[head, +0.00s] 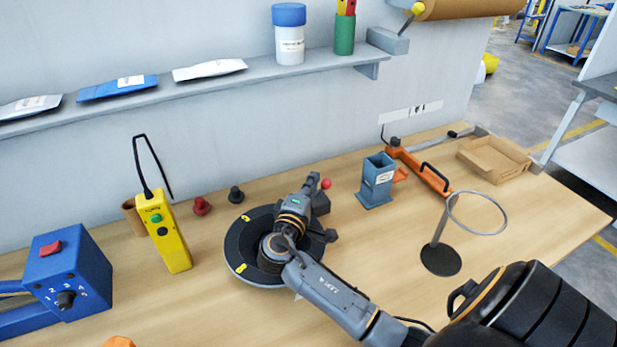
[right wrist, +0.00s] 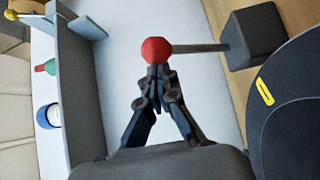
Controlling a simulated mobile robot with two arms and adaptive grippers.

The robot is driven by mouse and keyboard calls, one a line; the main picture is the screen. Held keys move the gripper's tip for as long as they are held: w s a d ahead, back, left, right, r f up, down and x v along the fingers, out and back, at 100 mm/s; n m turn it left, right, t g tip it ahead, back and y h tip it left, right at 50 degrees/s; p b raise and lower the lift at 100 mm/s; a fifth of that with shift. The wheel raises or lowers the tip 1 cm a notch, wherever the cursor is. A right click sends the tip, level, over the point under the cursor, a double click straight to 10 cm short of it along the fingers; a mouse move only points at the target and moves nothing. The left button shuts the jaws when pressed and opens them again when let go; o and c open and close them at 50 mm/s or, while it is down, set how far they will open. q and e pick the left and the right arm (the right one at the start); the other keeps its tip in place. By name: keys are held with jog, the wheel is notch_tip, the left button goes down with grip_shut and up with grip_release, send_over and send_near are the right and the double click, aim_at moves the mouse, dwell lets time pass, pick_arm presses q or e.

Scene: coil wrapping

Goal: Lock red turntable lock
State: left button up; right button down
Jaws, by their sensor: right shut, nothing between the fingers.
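The red ball knob of the turntable lock (head: 326,184) is just right of my right gripper (head: 314,180) in the head view. In the right wrist view the red knob (right wrist: 156,50) is on a thin grey rod that runs sideways to a dark block (right wrist: 252,38). My right gripper (right wrist: 157,82) is shut and empty there, its fingertips right at the knob's lower edge; I cannot tell whether they touch. The black round turntable (head: 236,246), with yellow marks, lies under my right arm, which hides much of it. My left gripper is not in view.
A yellow pendant (head: 167,235) and a blue control box (head: 68,280) stand left. A blue-grey holder (head: 377,182), a ring stand (head: 440,258), an orange tool (head: 425,172) and a cardboard tray (head: 495,160) are right. A wall shelf (head: 200,85) runs behind.

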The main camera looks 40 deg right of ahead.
jog(key=shift+s+a+f, duration=0.15)
jog(key=shift+s+f, duration=0.15)
jog(key=shift+s, duration=0.25)
dwell(0.4)
